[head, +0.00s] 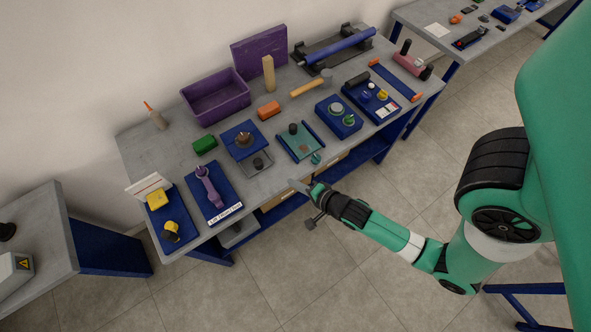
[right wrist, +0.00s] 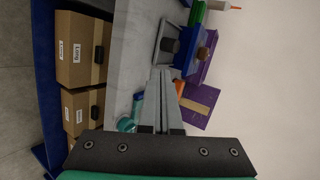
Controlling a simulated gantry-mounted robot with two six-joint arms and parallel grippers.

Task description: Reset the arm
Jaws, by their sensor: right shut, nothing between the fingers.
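My right arm, green with dark joints, reaches in from the right in the head view. Its gripper (head: 296,186) is at the front edge of the grey workbench (head: 262,184), apart from the things on it. In the right wrist view the two grey fingers (right wrist: 161,100) lie together, shut with nothing between them. My left gripper shows in neither view.
On the bench stand a purple bin (head: 217,98), a blue plate with a purple lever (head: 206,186), a green-topped fixture (head: 299,143) and blue control boxes (head: 338,116). Cardboard boxes (right wrist: 82,48) sit on a shelf below. Floor (head: 330,270) in front is clear.

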